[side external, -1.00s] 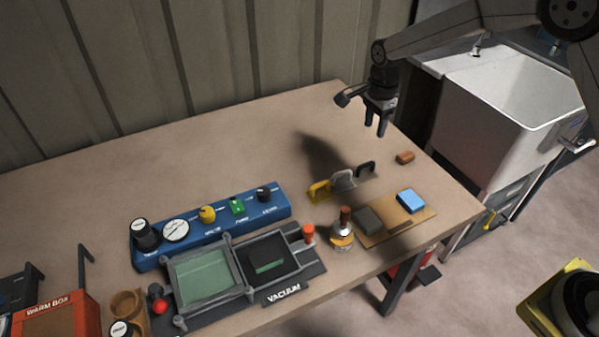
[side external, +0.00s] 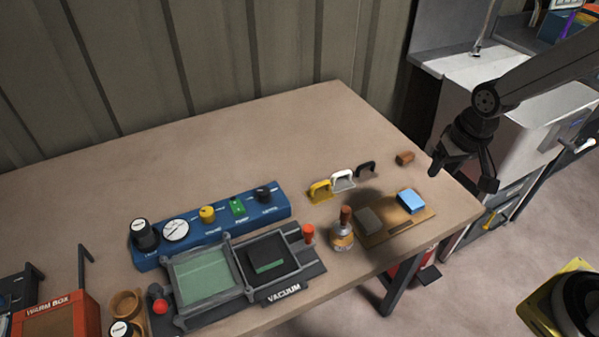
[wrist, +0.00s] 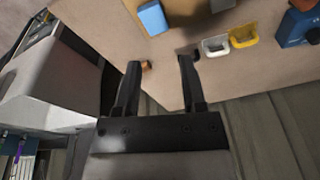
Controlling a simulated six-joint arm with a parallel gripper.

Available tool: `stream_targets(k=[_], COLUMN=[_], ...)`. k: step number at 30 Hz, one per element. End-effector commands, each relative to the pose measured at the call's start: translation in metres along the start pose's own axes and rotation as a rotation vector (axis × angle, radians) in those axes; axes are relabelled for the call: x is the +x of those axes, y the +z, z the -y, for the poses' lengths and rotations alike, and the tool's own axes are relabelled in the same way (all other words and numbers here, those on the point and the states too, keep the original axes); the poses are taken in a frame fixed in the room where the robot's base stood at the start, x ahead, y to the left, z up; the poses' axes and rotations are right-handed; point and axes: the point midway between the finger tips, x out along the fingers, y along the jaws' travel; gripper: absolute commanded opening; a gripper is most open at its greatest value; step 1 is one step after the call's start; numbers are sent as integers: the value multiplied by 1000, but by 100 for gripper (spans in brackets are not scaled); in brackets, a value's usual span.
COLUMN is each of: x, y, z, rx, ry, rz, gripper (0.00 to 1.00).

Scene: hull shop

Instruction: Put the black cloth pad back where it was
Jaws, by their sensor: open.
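A small black handled piece (side external: 366,170), likely the black cloth pad, is at the right end of a row with a white handled piece (side external: 343,181) and a yellow one (side external: 320,190). In the wrist view the black piece (wrist: 190,49) is partly hidden by the right finger's tip. My gripper (side external: 463,178) is open and empty above the table's right edge, to the right of the row. In the wrist view its fingers (wrist: 160,62) are spread wide, with a brown block (wrist: 146,66) showing beyond them.
A tan board (side external: 394,232) carries a grey-brown block (side external: 369,221) and a blue block (side external: 411,201). A bottle (side external: 342,236) stands left of it. The vacuum frame (side external: 205,307) and blue control box (side external: 185,252) are further left. A white sink (side external: 470,95) is behind my arm. The table's back is clear.

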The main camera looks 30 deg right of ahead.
Motion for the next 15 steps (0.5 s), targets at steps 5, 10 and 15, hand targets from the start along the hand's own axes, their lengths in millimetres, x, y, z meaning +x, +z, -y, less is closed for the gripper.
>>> stream_targets(k=[5, 10, 15], x=[-4, -4, -4], y=[34, 46, 47], z=[-11, -14, -15], rx=[-182, -257, -266], ry=[-4, -4, -4], rz=[-27, -37, -37], gripper=[53, 53, 53])
